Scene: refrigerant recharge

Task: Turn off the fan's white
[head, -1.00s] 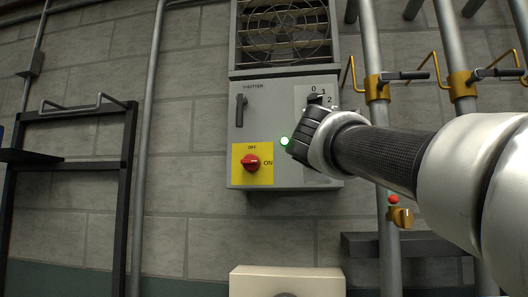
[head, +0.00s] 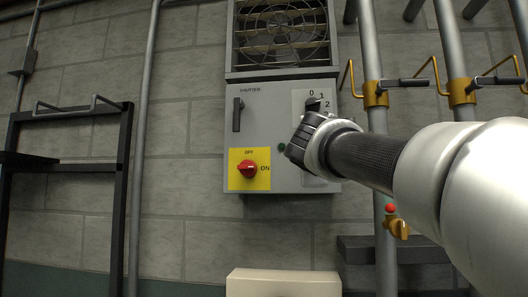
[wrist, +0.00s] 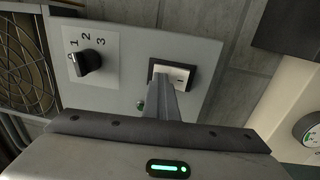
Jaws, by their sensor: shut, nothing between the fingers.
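The fan (head: 283,35) sits behind a grille on top of a grey control box (head: 262,110) on the wall. In the wrist view a white rocker switch (wrist: 183,75) in a black frame is on the box's face. My gripper (wrist: 159,84) is shut and empty, with its tips over the lower left part of the switch; I cannot tell if they touch it. In the head view my gripper (head: 303,140) hides the switch. A small green lamp (head: 281,147) beside the gripper is dark; it also shows in the wrist view (wrist: 141,104).
A black rotary knob (wrist: 89,62) with numbers is near the switch. Pipes with yellow valves (head: 375,94) stand at right. A black frame (head: 124,190) stands at left.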

